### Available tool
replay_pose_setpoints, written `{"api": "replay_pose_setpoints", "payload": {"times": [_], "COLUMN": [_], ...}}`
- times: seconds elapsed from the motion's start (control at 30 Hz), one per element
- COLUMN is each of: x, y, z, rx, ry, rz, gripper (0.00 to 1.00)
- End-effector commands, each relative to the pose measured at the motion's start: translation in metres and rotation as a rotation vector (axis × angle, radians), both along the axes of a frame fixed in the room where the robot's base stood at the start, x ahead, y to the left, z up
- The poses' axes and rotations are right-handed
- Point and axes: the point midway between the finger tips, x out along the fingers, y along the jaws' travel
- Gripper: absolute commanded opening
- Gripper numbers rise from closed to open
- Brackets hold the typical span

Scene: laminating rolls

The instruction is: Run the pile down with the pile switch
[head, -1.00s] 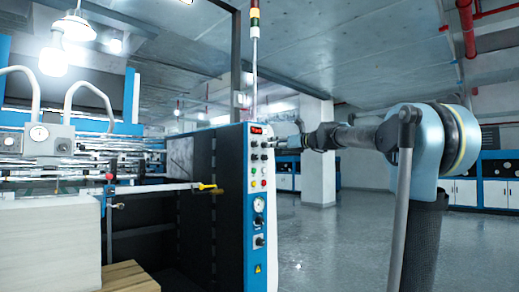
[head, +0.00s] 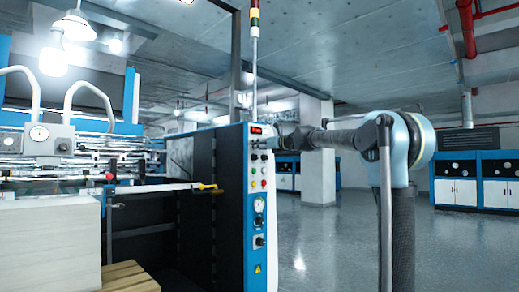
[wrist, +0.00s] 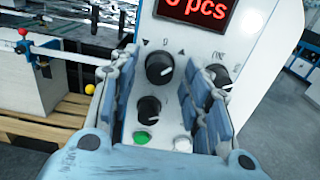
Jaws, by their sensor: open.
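The control panel (head: 257,200) stands at the end of the machine. In the wrist view a black knob (wrist: 160,68) has down and up arrows and a 0 above it, which fits a pile switch; its pointer position is too small to tell. My gripper (wrist: 162,85) is open, with one finger on each side of this knob; I cannot tell whether they touch it. In the head view my gripper (head: 287,140) is at the upper panel, partly hidden. The pile (head: 50,245) is a tall white stack on a wooden pallet (head: 128,278).
A second knob (wrist: 148,110) sits below, and another (wrist: 222,75) is partly behind the right finger. A green button (wrist: 142,137) and a white button (wrist: 183,143) lie lower. A red display (wrist: 195,12) is above. The floor (head: 325,250) right of the panel is clear.

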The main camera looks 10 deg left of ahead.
Motion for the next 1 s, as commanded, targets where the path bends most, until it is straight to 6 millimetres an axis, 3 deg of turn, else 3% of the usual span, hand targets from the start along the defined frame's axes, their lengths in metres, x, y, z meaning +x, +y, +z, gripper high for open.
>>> {"api": "replay_pose_setpoints", "payload": {"times": [0.13,0.33,0.73,1.0], "x": [0.0,0.0001,0.0008,0.0013], "y": [-0.0001,-0.0003,-0.001,-0.0014], "z": [0.0,0.0,0.0001,0.0001], "rx": [0.0,0.0,-0.023,-0.123], "ry": [0.0,0.0,-0.03,-0.158], "rz": [0.0,-0.001,-0.002,-0.003], "gripper": [0.44,0.01,0.0,0.0]}}
